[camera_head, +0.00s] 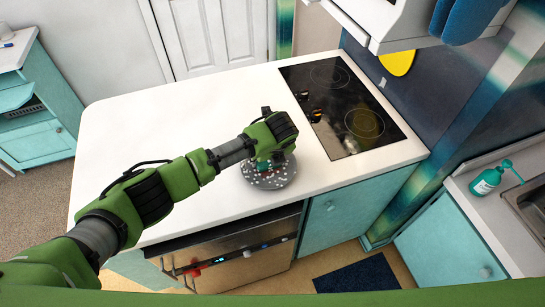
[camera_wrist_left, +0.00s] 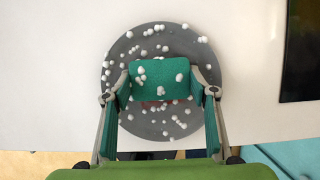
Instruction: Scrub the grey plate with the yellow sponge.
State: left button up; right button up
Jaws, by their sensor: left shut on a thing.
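The grey plate (camera_head: 285,180) lies on the white counter near its front edge, dotted with white foam blobs. It also shows in the left wrist view (camera_wrist_left: 118,75). My left gripper (camera_head: 266,164) is over the plate, shut on a sponge. In the left wrist view the gripper (camera_wrist_left: 160,92) has one finger on each side of this sponge (camera_wrist_left: 160,72), which looks teal green, not yellow, with a few foam blobs on it. The sponge's underside is hidden, so I cannot tell whether it touches the plate. My right gripper is not in view.
A black cooktop (camera_head: 345,105) is set into the counter right of the plate. A teal soap bottle (camera_head: 487,181) stands by the sink (camera_head: 530,205) at the right. The counter (camera_head: 150,125) left of the plate is clear. An oven (camera_head: 240,260) is below.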

aim_at(264, 168)
pick_arm(q)
jog(key=shift+a, duration=0.35)
jog(key=shift+s+a+p, duration=0.45)
jog(key=shift+s+p, duration=0.15)
jog(key=shift+p, duration=0.05)
jog(key=shift+s+a+f, duration=0.1)
jog(key=shift+s, duration=0.3)
jog(key=shift+s+d, duration=0.35)
jog(key=shift+s, duration=0.4)
jog(key=shift+s+d, duration=0.1)
jog(key=shift+d, duration=0.8)
notch_tip(264, 168, up, 7)
jog(key=shift+r, duration=0.2)
